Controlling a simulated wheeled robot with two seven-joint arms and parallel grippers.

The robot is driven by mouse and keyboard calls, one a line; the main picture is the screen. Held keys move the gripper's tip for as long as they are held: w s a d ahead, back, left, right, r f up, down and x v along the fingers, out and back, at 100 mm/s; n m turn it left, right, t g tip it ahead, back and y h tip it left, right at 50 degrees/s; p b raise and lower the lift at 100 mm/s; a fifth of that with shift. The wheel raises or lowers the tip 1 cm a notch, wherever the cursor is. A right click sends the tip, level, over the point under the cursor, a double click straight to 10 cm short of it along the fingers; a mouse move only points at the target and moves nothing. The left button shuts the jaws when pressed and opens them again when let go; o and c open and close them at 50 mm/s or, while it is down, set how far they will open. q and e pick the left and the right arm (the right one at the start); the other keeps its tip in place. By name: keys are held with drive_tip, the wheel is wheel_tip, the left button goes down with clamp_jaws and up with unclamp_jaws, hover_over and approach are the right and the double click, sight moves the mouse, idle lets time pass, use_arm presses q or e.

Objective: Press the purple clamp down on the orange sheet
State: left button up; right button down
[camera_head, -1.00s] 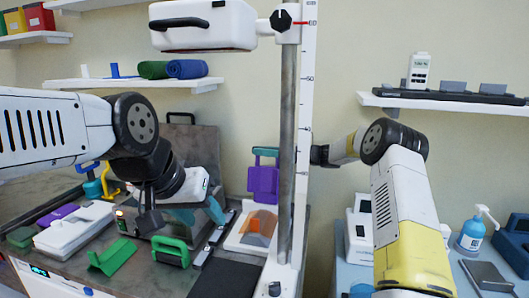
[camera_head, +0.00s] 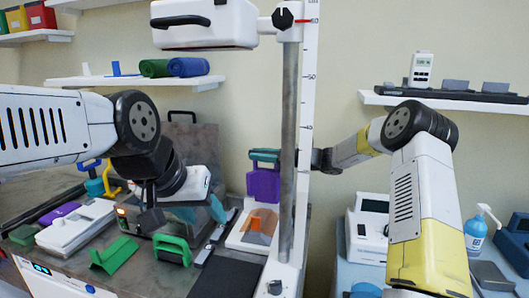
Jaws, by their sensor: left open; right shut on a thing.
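The purple clamp (camera_head: 263,184), with a teal bar along its top, stands upright behind the orange sheet (camera_head: 262,222). The sheet lies on a white base; a grey patch shows at its middle. I cannot tell whether the clamp touches the sheet. My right gripper (camera_head: 278,158) reaches in from the right at the height of the clamp's teal bar and is shut on the clamp's top; the pole hides much of the jaws. My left gripper (camera_head: 151,204) is open above the worktop on the left, away from the clamp.
A green handled block (camera_head: 172,249), a green bracket (camera_head: 114,253) and a black pad (camera_head: 225,279) lie on the worktop. A white case (camera_head: 205,24) hangs above.

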drive_tip(key=shift+s+a+f+n, duration=0.25)
drive_tip(key=shift+s+n, duration=0.1)
drive_tip(key=shift+s, duration=0.55)
drive_tip(key=shift+s+a+f+n, duration=0.1)
drive_tip(key=shift+s+f+n, duration=0.25)
drive_tip(key=shift+s, duration=0.6)
drive_tip(key=shift+s+a+f+n, duration=0.2)
drive_tip(key=shift+s+n, duration=0.2)
drive_tip(key=shift+s, duration=0.5)
drive_tip(key=c, duration=1.4)
unclamp_jaws()
drive_tip(key=shift+o, duration=0.2)
drive_tip(key=shift+d, duration=0.1)
drive_tip(key=v, duration=0.7)
drive_tip(key=shift+d, duration=0.35)
